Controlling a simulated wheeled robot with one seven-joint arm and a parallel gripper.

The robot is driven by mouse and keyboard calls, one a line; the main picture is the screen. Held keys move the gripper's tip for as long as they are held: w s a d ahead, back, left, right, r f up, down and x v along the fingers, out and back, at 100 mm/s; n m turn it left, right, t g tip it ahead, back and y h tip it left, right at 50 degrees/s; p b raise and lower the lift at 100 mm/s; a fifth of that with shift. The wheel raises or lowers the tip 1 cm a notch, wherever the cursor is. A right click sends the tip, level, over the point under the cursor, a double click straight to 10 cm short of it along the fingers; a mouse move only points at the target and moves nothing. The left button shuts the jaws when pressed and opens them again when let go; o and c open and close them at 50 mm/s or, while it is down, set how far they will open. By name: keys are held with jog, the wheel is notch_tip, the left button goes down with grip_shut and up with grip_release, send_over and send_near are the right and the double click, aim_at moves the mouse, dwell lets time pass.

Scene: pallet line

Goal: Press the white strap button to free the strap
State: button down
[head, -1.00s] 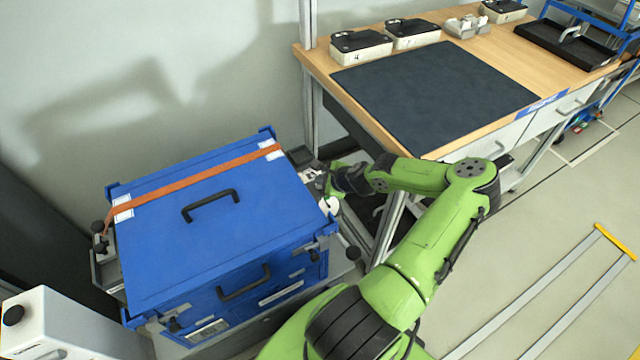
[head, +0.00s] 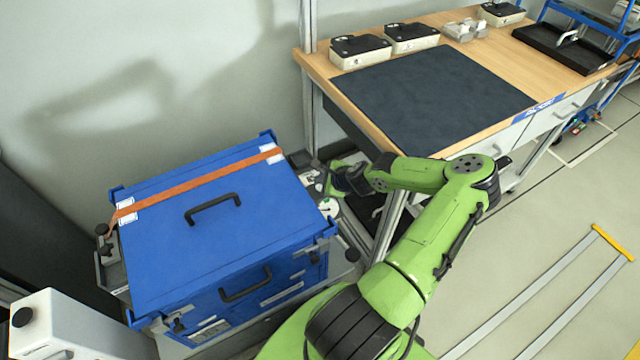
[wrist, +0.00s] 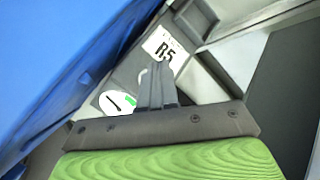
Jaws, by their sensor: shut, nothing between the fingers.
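An orange strap (head: 200,183) lies across the lid of the blue case (head: 165,255), running from its left edge to its back right corner. My gripper (head: 328,187) is at the right side of the case, low beside the strap's right end. I cannot clearly identify the white strap button or tell any contact.
A grey-white box with a black knob (head: 60,325) is at front left. The wall is behind the case. Floor at right is mostly open.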

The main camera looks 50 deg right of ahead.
jog(key=shift+f, duration=0.1)
notch_tip(320, 180, up, 5)
jog(key=p, duration=0.5)
dwell(0.5)
